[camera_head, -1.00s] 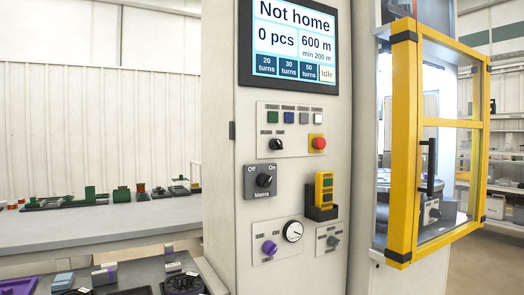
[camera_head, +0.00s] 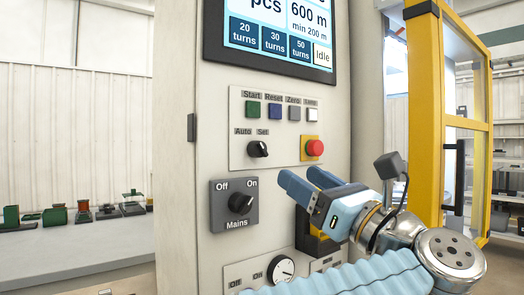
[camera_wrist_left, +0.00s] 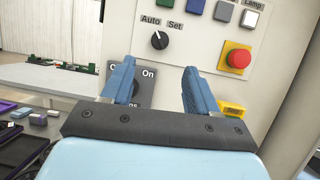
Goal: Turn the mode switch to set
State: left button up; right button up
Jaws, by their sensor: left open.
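The mode switch (camera_head: 258,149) is a small black knob on the grey control panel, below the labels Auto and Set. It also shows in the left wrist view (camera_wrist_left: 159,40), where its white mark seems to point up-left, toward Auto. My left gripper (camera_head: 298,175) has blue fingers and is open and empty. It is below and to the right of the switch in the head view, apart from it. In the left wrist view the fingers (camera_wrist_left: 158,68) stand apart, with the switch beyond and between them. My right gripper is not in view.
The red emergency button (camera_head: 314,148) sits right of the switch. The Mains switch (camera_head: 236,204) is below it, and a row of buttons (camera_head: 275,111) above. A yellow-framed door (camera_head: 428,120) stands at the right. My left arm covers part of the lower panel.

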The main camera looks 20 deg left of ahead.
aim_at(264, 152)
pick_arm(q)
jog(key=p+x, duration=0.2)
jog(key=x, duration=0.8)
jog(key=shift+w+a+r, duration=0.15)
jog(key=shift+w+a, duration=0.05)
jog(key=shift+c, duration=0.3)
jog(key=c, duration=1)
